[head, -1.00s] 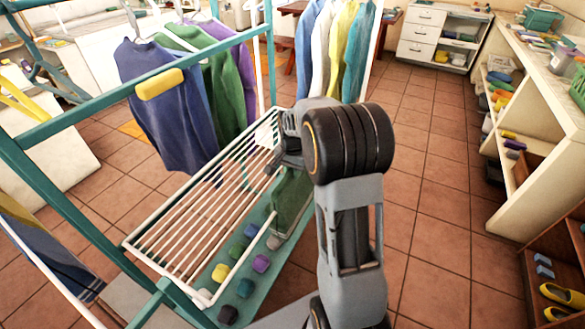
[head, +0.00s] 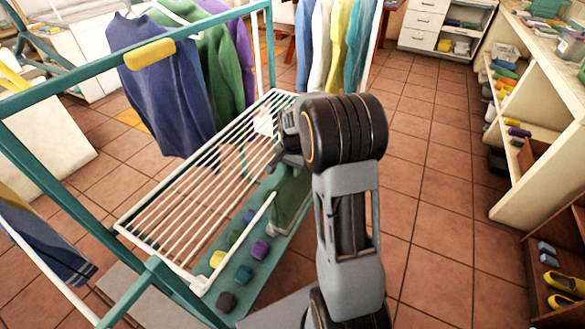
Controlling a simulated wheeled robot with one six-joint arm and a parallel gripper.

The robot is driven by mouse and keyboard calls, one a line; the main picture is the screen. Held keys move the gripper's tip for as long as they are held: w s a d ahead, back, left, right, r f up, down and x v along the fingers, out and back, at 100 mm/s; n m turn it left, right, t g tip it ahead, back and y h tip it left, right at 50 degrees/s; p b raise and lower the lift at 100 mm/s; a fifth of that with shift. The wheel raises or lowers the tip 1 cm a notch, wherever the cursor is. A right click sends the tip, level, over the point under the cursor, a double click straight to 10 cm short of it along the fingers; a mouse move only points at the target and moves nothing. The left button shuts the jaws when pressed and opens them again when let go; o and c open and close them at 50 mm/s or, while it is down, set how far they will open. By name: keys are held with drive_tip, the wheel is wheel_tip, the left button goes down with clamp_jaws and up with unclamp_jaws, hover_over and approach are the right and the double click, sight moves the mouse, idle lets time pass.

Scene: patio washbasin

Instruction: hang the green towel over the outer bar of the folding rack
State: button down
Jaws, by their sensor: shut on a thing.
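The white folding rack (head: 160,210) lies flat, with several parallel bars, inside a teal frame. Its outer bar (head: 237,243) runs along the right side. My gripper (head: 279,161) is at the rack's far right part, shut on the green towel (head: 290,197). The towel hangs down below the gripper, near the far end of the outer bar. My arm hides part of the towel and that end of the bar. I cannot tell whether the towel touches the bar or lies over it.
A teal shelf (head: 253,287) below the rack holds several small coloured blocks. A teal rail (head: 215,24) with a yellow piece (head: 142,57) crosses the upper left, before hanging sweaters (head: 165,90). Shelving stands at right (head: 515,190). Tiled floor (head: 430,180) between is clear.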

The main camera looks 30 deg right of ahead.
drive_tip(key=c, duration=0.9)
unclamp_jaws()
wheel_tip(320, 180, up, 9)
drive_tip(key=p, duration=0.7)
drive_tip(key=shift+r, duration=0.1)
